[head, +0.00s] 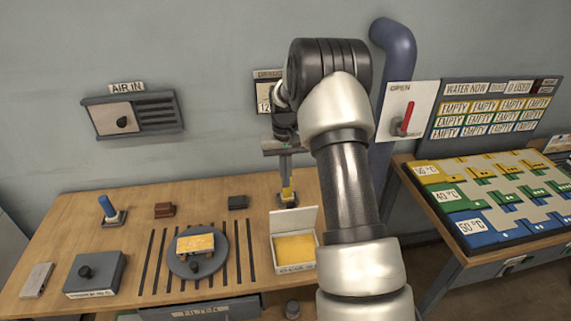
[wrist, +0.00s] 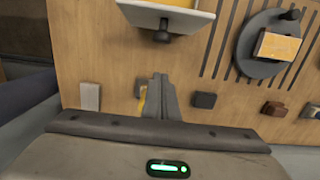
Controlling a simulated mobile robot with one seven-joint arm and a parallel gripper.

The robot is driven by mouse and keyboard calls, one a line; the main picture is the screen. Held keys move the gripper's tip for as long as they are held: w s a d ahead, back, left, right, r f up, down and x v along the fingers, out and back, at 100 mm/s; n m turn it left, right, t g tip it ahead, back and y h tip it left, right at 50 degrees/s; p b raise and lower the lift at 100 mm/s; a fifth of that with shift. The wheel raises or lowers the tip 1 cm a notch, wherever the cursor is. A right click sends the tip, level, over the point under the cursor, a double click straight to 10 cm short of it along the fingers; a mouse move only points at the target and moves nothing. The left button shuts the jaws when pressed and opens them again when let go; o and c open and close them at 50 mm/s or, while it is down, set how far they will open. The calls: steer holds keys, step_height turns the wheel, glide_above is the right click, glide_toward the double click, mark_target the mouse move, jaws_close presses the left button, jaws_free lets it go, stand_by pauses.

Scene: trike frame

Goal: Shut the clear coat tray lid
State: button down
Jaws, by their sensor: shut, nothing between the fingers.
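The clear coat tray (head: 296,266) is a white box with a yellow-orange inside, near the table's front edge in the head view. Its white lid (head: 294,220) stands up at the tray's back edge, open. In the wrist view the lid (wrist: 165,14) shows from behind at the top, with a dark knob (wrist: 163,32) on it. My gripper (head: 286,182) points down behind the lid, apart from it. Its fingers (wrist: 162,82) are together and empty. My arm covers the area right of the tray.
A yellow-handled item on a pale base (head: 288,200) stands close by my fingers. A round turntable (head: 197,254) with a yellow block is left of the tray.

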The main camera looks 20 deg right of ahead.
mark_target(292, 215)
steer(key=shift+s+a+f+p, duration=0.15)
steer(key=shift+s+f, duration=0.2)
steer(key=shift+s, duration=0.3)
steer(key=shift+s+a+f+p, duration=0.1)
steer(key=shift+s+f, duration=0.2)
steer(key=shift+s, duration=0.35)
steer(key=shift+s+a+f+p, duration=0.15)
steer(key=shift+s+f, duration=0.2)
steer(key=shift+s, duration=0.3)
steer(key=shift+f+b, duration=0.1)
steer(key=shift+b, duration=0.35)
